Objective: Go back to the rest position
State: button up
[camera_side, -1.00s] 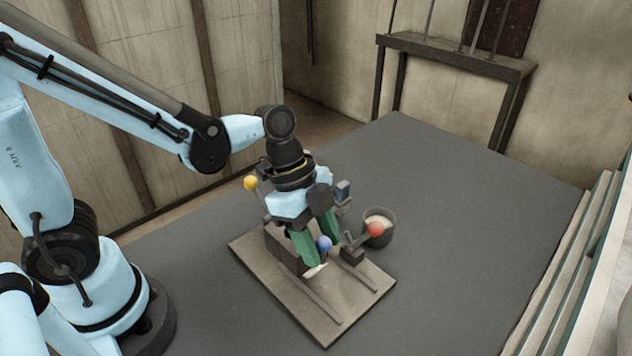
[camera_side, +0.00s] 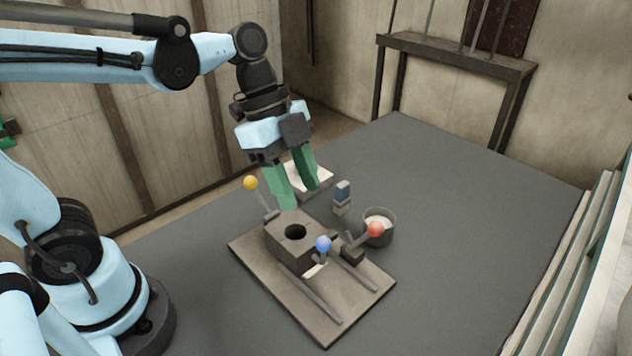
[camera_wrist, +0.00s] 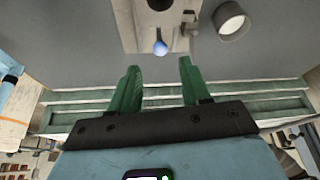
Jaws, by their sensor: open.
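My gripper (camera_side: 302,196) has green fingers, spread apart with nothing between them. It hangs in the air above the back part of a flat base plate (camera_side: 335,317), over a grey block (camera_side: 277,232) with a round hole in its top. In the wrist view my gripper (camera_wrist: 158,68) also shows open and empty. The block carries levers with a yellow ball (camera_side: 250,182), a blue ball (camera_side: 323,243) and a red ball (camera_side: 375,229). The blue ball (camera_wrist: 160,48) also shows in the wrist view.
A dark cup (camera_side: 384,239) with pale contents stands right of the block; it also shows in the wrist view (camera_wrist: 237,30). The right side of the grey table (camera_side: 470,230) is clear.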

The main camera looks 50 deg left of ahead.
jog(key=a+f+n+t+y, duration=0.2)
jog(key=a+n+t+y, duration=0.2)
jog(key=n, duration=1.1)
jog(key=a+t, duration=0.2)
jog(key=a, duration=0.2)
jog(key=shift+a+f+n, duration=0.25)
jog(key=shift+a+n, duration=0.1)
jog(key=shift+n, duration=0.05)
jog(key=shift+c, duration=0.4)
